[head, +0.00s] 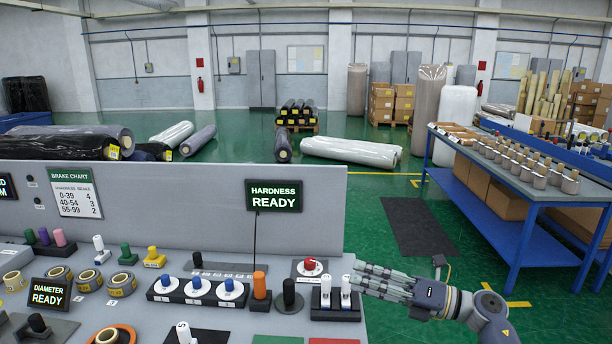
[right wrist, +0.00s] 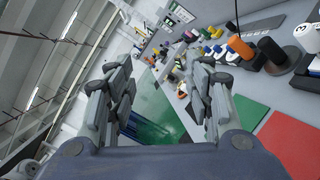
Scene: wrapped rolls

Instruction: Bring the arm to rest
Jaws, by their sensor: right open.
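My right gripper (head: 368,282) reaches in from the lower right of the head view, its fingers pointing left at the right end of the grey console (head: 270,215). In the right wrist view the right gripper (right wrist: 160,85) has its two fingers spread, with nothing between them. In the head view its fingertips appear right beside two white pegs (head: 326,290) in a black holder; I cannot tell whether they touch. My left gripper is not in view.
The console carries a red knob (head: 310,265), an orange peg (head: 260,284), white dials (head: 197,288) and a "Hardness ready" display (head: 274,196). A blue table (head: 545,200) with small rolls stands at the right. Wrapped rolls (head: 350,152) lie farther back.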

